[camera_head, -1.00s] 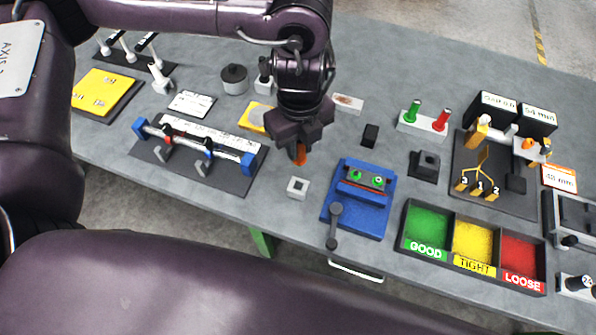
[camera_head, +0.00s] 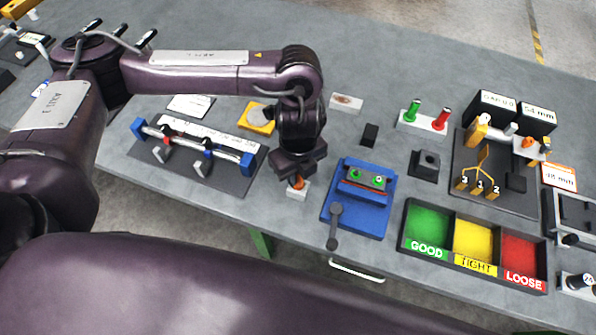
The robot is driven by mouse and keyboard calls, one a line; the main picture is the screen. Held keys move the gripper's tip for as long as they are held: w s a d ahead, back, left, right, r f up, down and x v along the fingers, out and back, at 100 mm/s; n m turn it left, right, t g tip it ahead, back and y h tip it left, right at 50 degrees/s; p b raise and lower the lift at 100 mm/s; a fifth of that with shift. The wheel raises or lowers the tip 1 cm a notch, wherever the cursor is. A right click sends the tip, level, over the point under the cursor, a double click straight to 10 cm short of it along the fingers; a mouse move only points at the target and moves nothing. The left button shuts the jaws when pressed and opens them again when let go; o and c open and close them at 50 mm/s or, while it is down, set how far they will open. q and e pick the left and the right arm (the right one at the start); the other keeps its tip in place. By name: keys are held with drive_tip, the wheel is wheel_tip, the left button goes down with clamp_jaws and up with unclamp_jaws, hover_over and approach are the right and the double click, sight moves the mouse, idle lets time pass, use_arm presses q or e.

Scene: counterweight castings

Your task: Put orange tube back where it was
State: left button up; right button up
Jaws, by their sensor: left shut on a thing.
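My left gripper (camera_head: 297,178) points down in the middle of the table and is shut on the orange tube (camera_head: 298,184). Only a small part of the tube shows below the fingers. The tube is right over the small light grey square block (camera_head: 298,194), whose upper part is hidden by the gripper and tube. I cannot tell whether the tube is inside the block's opening or just above it. My right gripper is not in view.
Left is a dark board with a blue-ended rail (camera_head: 195,142). A sorting tray (camera_head: 402,243) marked GOOD, TIGHT and LOOSE lies to the right. A yellow pad (camera_head: 256,127) lies behind the gripper.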

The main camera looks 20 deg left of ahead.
use_arm(q)
drive_tip(key=shift+f, duration=0.2)
drive_tip(key=o, duration=0.9)
drive_tip(key=shift+r, duration=0.1)
drive_tip(key=shift+r, duration=0.3)
wheel_tip(320, 180, up, 10)
drive_tip(key=shift+r, duration=0.8)
